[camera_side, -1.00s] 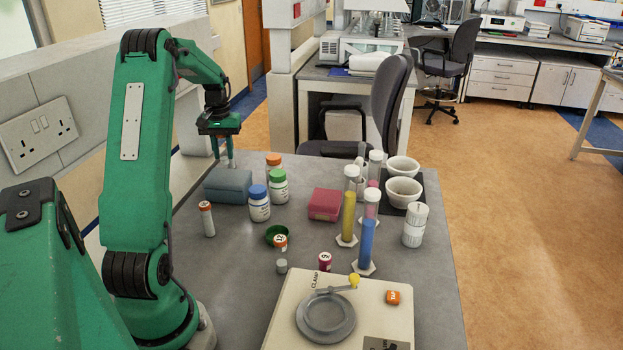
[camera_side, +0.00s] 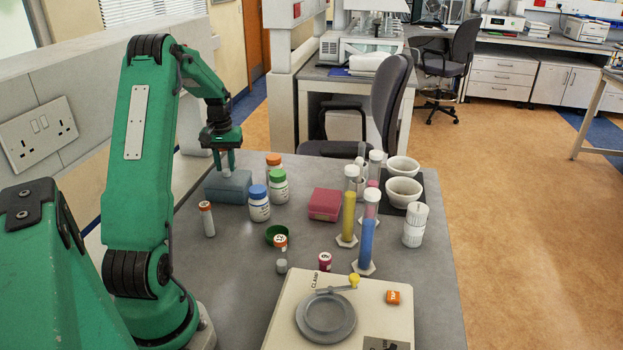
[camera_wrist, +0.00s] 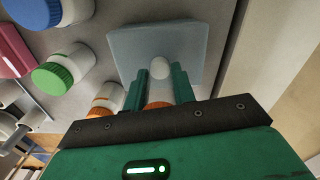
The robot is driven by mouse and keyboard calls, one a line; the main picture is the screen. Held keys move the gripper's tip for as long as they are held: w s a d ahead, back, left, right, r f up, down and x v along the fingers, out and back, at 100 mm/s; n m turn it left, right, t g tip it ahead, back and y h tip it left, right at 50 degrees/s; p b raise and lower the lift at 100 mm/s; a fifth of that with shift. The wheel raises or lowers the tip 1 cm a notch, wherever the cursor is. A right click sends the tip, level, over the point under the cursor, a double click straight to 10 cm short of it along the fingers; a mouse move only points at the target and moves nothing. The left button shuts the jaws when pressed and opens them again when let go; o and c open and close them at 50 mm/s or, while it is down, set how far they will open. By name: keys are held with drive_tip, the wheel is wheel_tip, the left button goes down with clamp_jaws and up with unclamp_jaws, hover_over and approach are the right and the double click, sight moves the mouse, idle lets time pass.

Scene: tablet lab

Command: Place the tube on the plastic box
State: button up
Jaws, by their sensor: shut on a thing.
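My gripper (camera_side: 226,162) is shut on a slim pale tube with its fingers pointing down over the blue-grey plastic box (camera_side: 228,187). The tube's pale lower end (camera_side: 226,172) shows below the fingers against the back part of the box top. In the wrist view, the tube's white rounded end (camera_wrist: 160,68) lies in front of the blue-grey box (camera_wrist: 122,42), with an orange part nearer the palm between the fingers (camera_wrist: 160,88). I cannot tell whether the tube's end touches the box. The box top is otherwise bare.
Bottles with orange (camera_side: 273,160), green (camera_side: 278,177) and blue (camera_side: 258,192) caps stand right of the box. An orange-capped white vial (camera_side: 207,219) stands in front. A pink box (camera_side: 325,204) and cylinders stand farther right.

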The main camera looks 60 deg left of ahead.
drive_tip(key=o, duration=0.9)
drive_tip(key=shift+f, duration=0.1)
drive_tip(key=shift+o, duration=0.2)
wheel_tip(320, 180, up, 12)
drive_tip(key=shift+r, duration=0.2)
idle(0.3)
